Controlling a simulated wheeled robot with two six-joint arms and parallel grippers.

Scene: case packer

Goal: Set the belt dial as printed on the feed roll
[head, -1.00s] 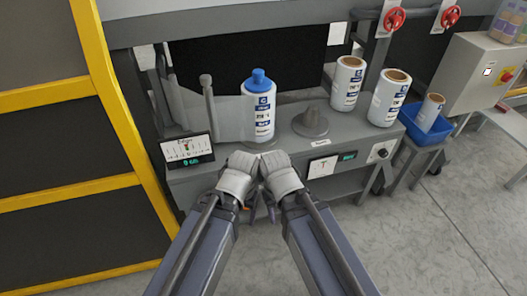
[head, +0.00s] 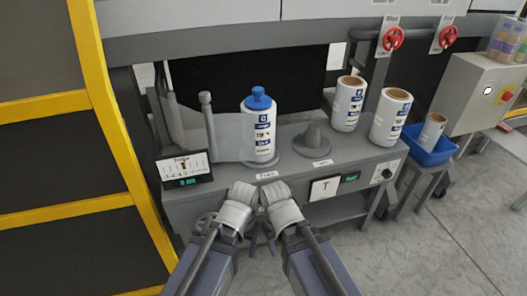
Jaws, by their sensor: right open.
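The feed roll (head: 262,138) is a white roll with blue and dark print and a blue cap, upright on the left of the grey bench. Its print is too small to read. A black knob on a white plate (head: 387,173), which looks like the belt dial, is on the bench front at the right. Beside it are a white panel marked T (head: 324,188) and a small green display (head: 350,178). My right gripper (head: 271,242) is open and empty, in front of the bench, left of the knob. My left gripper (head: 251,242) is close beside it; its jaws are unclear.
A tilted gauge panel (head: 183,168) with a green readout is at the bench's left end. An empty grey spindle (head: 313,141) and two white rolls (head: 348,104) (head: 391,117) stand on the bench. A blue bin (head: 429,148) holds another roll. Red valves (head: 393,39) hang above.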

